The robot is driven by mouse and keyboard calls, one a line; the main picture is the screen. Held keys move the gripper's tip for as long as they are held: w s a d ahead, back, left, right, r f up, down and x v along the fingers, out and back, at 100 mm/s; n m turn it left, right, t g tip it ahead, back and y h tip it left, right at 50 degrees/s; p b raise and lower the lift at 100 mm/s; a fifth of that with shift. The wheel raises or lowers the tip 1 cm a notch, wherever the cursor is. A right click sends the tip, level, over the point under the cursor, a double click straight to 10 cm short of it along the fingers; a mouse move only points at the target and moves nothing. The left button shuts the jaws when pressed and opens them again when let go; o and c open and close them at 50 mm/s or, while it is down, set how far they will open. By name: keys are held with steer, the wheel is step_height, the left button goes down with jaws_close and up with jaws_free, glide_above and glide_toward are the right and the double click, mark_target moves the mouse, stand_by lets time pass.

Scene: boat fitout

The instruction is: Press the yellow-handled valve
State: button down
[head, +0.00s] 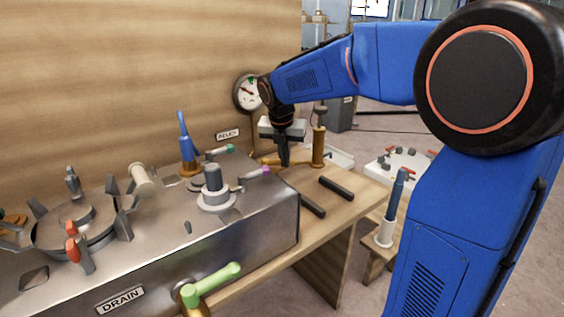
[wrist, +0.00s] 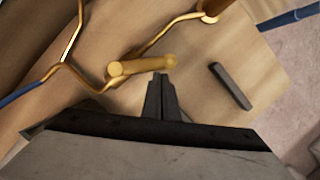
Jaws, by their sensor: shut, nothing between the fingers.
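My gripper (head: 284,162) is shut and empty, pointing down over the wooden bench behind the metal box. Its closed fingertips (wrist: 160,79) in the wrist view are right beside a yellow-gold cylindrical handle (wrist: 142,66), which lies crosswise just beyond them. I cannot tell whether they touch it. In the head view an orange-yellow bar (head: 269,161), likely this handle, shows low at the fingertips, partly hidden by them. Bent brass-coloured pipes (wrist: 66,50) run beside the handle in the wrist view. The valve's body is not clearly visible.
A brass upright (head: 318,148) stands right of my gripper. Two dark bars (head: 337,188) lie on the bench. The metal box (head: 245,235) carries a blue-handled lever (head: 184,140), a grey knob (head: 213,185) and a round hatch (head: 76,222). A green handle (head: 215,284) juts out in front.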

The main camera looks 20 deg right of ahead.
steer(key=shift+w+d, duration=0.8)
steer(key=shift+w, duration=0.35)
steer(key=shift+w+d, duration=0.25)
steer(key=shift+w, duration=0.65)
steer(key=shift+w, duration=0.15)
steer(key=shift+r, duration=0.1)
